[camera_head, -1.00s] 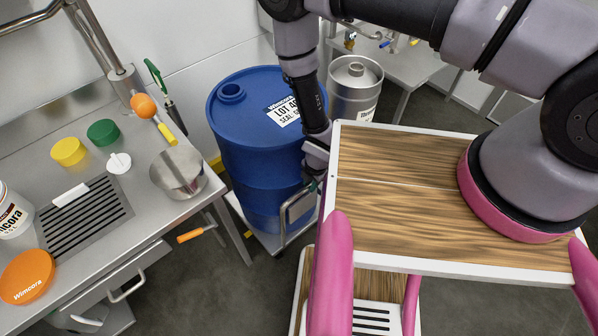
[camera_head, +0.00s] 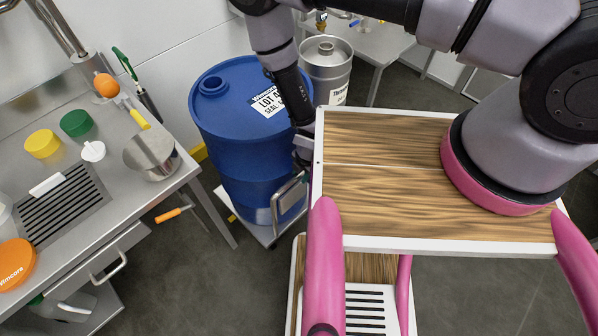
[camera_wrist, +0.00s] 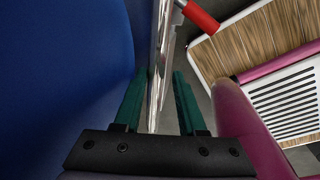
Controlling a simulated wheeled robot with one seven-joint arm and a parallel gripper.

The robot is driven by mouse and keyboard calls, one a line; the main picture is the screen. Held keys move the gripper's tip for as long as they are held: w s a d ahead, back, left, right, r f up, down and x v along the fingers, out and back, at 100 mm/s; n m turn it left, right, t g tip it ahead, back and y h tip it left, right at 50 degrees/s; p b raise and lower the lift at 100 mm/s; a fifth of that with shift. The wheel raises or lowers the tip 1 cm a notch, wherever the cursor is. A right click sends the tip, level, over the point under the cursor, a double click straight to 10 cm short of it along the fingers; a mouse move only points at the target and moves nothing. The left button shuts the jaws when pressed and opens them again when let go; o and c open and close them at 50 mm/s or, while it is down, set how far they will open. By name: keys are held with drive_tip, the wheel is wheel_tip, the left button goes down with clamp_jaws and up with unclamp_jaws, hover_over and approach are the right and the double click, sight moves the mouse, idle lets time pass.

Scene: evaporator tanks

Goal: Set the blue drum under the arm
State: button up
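The blue drum (camera_head: 250,120), with a white label on its top, stands upright on a low, pale wheeled dolly (camera_head: 265,236) left of the middle in the head view. The dolly has an upright metal handle (camera_head: 289,197). My gripper (camera_head: 303,150) reaches down between the drum and my own wood-topped body, its tips partly hidden there. The drum's blue side (camera_wrist: 60,80) fills the left of that view. No arm-like fixture shows.
A steel counter (camera_head: 120,205) with lids, a pan (camera_head: 152,155) and a drain grate stands at left. An orange handle (camera_head: 172,215) juts from it near the drum. A grey metal drum (camera_head: 327,72) and a table (camera_head: 375,45) stand behind. Grey floor is clear at right.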

idle(0.4)
drive_tip(key=shift+r, duration=0.25)
wheel_tip(320, 180, up, 10)
drive_tip(key=s+d, duration=0.1)
drive_tip(key=shift+s+d, duration=0.15)
drive_tip(key=shift+d, duration=0.15)
drive_tip(key=shift+s, duration=0.15)
